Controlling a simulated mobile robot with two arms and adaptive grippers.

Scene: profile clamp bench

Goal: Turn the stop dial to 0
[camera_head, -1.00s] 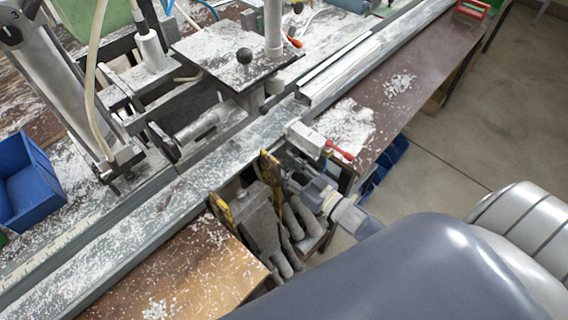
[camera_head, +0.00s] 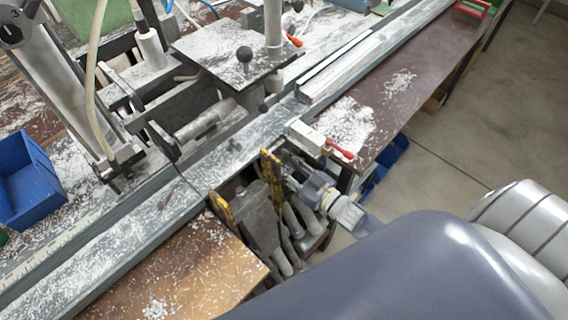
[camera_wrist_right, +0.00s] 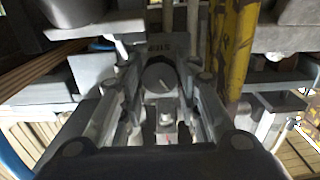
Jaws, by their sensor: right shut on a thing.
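The stop dial (camera_wrist_right: 158,78) is a small round grey knob in the right wrist view, below a dark plate with upside-down lettering that looks like "STOP". My right gripper (camera_wrist_right: 161,85) has its fingers on both sides of the dial and is shut on it. Its number marks are too small to read. In the head view my right gripper (camera_head: 292,172) is at the bench's front edge, beside a yellow-edged bracket; the dial is hidden there. My left gripper is in none of the views.
A long metal rail (camera_head: 120,240) strewn with white chips runs along the bench. A yellow-edged bracket (camera_head: 222,210) and grey cylinders stand close to my right gripper. A red-tipped lever (camera_head: 341,149) is just behind it. A blue bin (camera_head: 25,180) sits at left.

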